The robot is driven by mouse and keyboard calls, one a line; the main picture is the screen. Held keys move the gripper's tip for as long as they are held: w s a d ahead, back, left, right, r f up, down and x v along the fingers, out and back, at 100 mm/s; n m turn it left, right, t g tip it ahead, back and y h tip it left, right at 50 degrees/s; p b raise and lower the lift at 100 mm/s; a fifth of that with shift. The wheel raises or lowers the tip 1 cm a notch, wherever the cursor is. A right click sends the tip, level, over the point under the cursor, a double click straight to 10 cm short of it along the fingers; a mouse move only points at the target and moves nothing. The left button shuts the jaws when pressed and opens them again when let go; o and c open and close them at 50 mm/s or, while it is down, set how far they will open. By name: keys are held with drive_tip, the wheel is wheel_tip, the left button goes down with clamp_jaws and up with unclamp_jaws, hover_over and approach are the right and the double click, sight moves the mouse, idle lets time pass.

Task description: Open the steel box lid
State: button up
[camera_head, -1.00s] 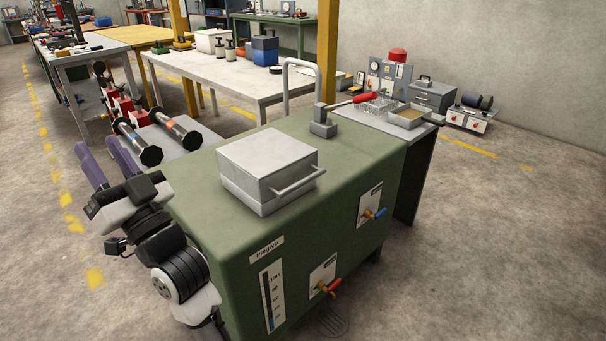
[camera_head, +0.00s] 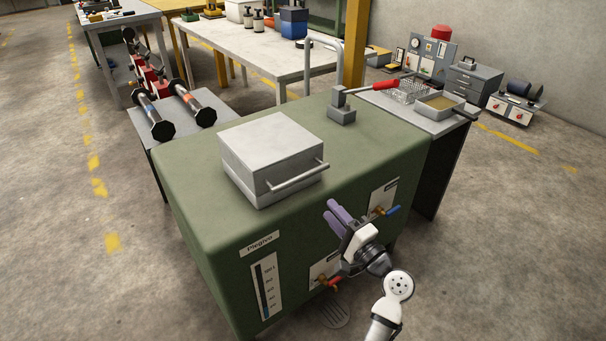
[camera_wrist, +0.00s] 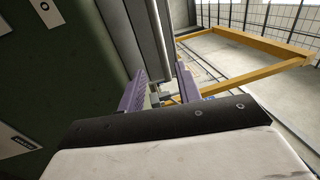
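The steel box (camera_head: 268,165) sits on top of the green tank, left of its middle. Its flat lid (camera_head: 268,140) is down, and a bar handle (camera_head: 298,176) sticks out from the front right side. My gripper (camera_head: 334,211) is in front of the tank's front face, lower than the handle and to its right in the picture, apart from the box. In the wrist view the two purple fingers of my gripper (camera_wrist: 160,92) stand apart with nothing clearly held between them. Grey upright bars show beyond them; I cannot tell what they belong to.
The green tank (camera_head: 205,235) carries valves with a blue lever (camera_head: 393,210) and a red lever (camera_head: 335,281) near my gripper. A grey lever block (camera_head: 342,115) with a red handle and a bent pipe (camera_head: 322,42) stand behind the box. A side table holds trays (camera_head: 440,104).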

sight(301, 175)
drive_tip(key=p+x, duration=0.3)
drive_tip(key=x, duration=1)
drive_tip(key=shift+a+r, duration=0.1)
drive_tip(key=shift+a, duration=0.1)
clamp_jaws()
